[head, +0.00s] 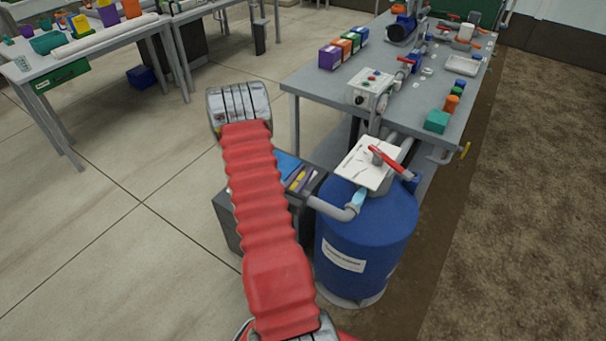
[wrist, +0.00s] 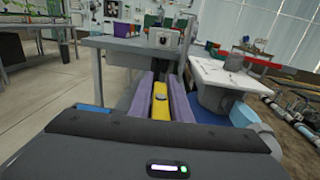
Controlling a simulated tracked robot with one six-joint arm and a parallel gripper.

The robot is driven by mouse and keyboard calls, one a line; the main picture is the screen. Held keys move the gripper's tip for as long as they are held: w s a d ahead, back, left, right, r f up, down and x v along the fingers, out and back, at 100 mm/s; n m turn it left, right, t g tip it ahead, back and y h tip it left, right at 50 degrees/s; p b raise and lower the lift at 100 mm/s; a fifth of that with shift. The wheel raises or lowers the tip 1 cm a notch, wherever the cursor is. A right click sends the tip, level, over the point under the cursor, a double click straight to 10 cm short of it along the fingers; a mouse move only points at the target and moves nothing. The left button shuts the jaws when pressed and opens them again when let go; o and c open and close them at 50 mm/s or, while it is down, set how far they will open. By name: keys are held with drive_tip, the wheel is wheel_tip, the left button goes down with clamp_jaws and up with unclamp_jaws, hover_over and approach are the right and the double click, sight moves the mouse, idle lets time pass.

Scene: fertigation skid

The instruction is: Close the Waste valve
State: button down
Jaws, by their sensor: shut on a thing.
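My gripper (wrist: 163,78) has two purple fingers closed on the sides of a yellow piece (wrist: 160,98) with a grey round boss on it, like a lever. I cannot read any label that names the Waste valve. A red lever (head: 388,160) sits over a white plate (head: 368,165) on top of the blue tank, apart from my gripper; the red lever also shows in the wrist view (wrist: 262,63).
The blue tank (head: 350,245) stands right of my gripper, joined by a grey pipe (head: 332,208). The grey bench (head: 330,85) behind carries a control box (head: 371,90), pumps and coloured boxes. Open tiled floor lies to the left, brown soil to the right.

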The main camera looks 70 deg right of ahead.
drive_tip(key=shift+s+m+g, duration=0.2)
drive_tip(key=shift+m+g, duration=0.5)
drive_tip(key=shift+g, duration=0.4)
drive_tip(key=c, duration=1.7)
unclamp_jaws()
drive_tip(key=shift+a, duration=0.1)
drive_tip(key=w+a, duration=0.1)
drive_tip(key=a, duration=0.8)
drive_tip(key=w+a, duration=0.1)
drive_tip(key=a, duration=0.3)
drive_tip(key=shift+w+a, duration=0.25)
drive_tip(key=shift+w, duration=0.05)
